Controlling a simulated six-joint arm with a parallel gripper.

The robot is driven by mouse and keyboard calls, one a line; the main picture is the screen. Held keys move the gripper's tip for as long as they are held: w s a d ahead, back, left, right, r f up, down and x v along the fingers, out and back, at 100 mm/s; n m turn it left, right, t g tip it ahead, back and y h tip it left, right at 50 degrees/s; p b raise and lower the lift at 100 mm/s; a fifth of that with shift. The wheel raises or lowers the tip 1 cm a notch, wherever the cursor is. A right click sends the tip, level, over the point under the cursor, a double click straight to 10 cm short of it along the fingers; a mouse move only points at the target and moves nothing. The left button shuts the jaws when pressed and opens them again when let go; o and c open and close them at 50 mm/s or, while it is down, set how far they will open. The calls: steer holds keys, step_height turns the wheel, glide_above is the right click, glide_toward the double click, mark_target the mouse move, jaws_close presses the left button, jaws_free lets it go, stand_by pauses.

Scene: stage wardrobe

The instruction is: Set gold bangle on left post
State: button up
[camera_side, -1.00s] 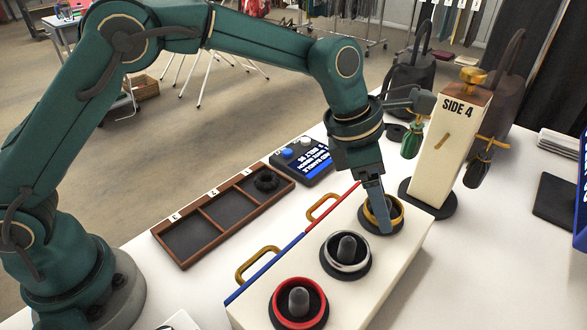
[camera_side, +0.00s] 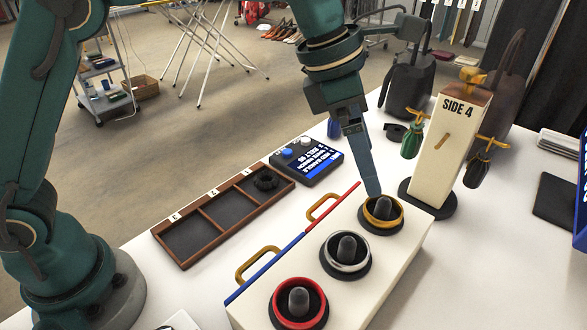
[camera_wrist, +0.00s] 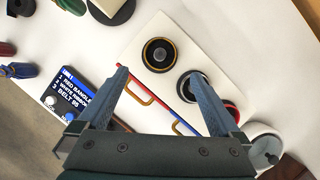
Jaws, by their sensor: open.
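The gold bangle (camera_side: 369,219) lies around the dark post (camera_side: 382,207) at the far end of the white box, near the red strip. It also shows in the wrist view (camera_wrist: 147,61), ringing its post. A silver bangle (camera_side: 331,262) is around the middle post, and a red bangle (camera_side: 276,309) is around the near post. My gripper (camera_side: 374,192) is above the far post. In the wrist view my gripper (camera_wrist: 157,73) has its fingers wide apart with nothing between them. In the side view one finger hides the other.
A three-compartment tray (camera_side: 176,262) holds a dark coil (camera_side: 265,180). A display box (camera_side: 310,163) lists a red bangle, white ribbon and belt. A cream stand (camera_side: 440,165) marked SIDE 4 rises close behind the far post.

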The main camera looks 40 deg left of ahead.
steer(key=s+a+r+m+t+y, duration=0.2)
steer(key=s+a+r+m, duration=0.3)
steer(key=s+a+m, duration=0.55)
steer(key=s+a+f+m+y, duration=0.1)
steer(key=s+a+f+m, duration=0.5)
steer(key=m, duration=0.9)
steer(key=shift+s+a+t+y, duration=0.3)
steer(key=shift+s+a+t, duration=0.1)
steer(key=shift+s, duration=0.65)
steer(key=shift+f, duration=0.1)
